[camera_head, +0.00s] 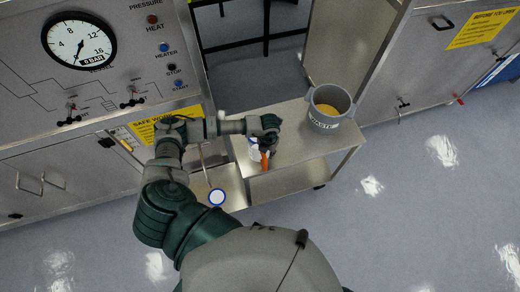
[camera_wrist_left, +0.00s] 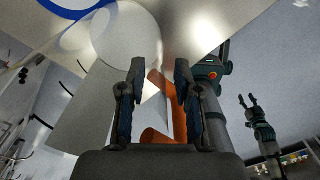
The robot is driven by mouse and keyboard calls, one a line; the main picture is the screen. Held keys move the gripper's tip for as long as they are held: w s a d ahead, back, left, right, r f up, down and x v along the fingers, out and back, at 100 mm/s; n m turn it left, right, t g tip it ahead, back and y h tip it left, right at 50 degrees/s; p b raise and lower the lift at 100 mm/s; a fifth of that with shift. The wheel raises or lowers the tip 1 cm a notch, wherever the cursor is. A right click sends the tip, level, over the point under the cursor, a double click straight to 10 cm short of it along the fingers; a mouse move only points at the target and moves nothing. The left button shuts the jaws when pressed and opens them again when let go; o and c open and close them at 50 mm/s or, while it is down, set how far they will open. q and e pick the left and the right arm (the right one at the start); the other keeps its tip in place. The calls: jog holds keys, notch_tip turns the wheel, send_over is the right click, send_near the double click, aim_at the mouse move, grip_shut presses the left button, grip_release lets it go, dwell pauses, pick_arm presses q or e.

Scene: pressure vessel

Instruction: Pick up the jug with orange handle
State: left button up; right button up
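The jug (camera_head: 253,149) is white with an orange handle (camera_head: 264,161). It stands on the metal cart, partly hidden by my left gripper (camera_head: 270,137). In the left wrist view the pale jug body (camera_wrist_left: 95,105) rises close ahead, and the orange handle (camera_wrist_left: 158,136) shows between the two fingers of my left gripper (camera_wrist_left: 159,85). Those fingers are apart, with visible space around the handle; contact cannot be told. My right gripper (camera_wrist_left: 249,100) shows in the left wrist view, away to the right, with its fingers spread and empty. It is not seen in the head view.
A grey waste bucket (camera_head: 330,107) with yellowish contents stands on the right of the metal cart (camera_head: 288,150). A gauge panel (camera_head: 110,70) stands at left. Floor at right is clear.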

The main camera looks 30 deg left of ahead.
pick_arm(q)
jog(key=shift+d, duration=0.1)
grip_shut()
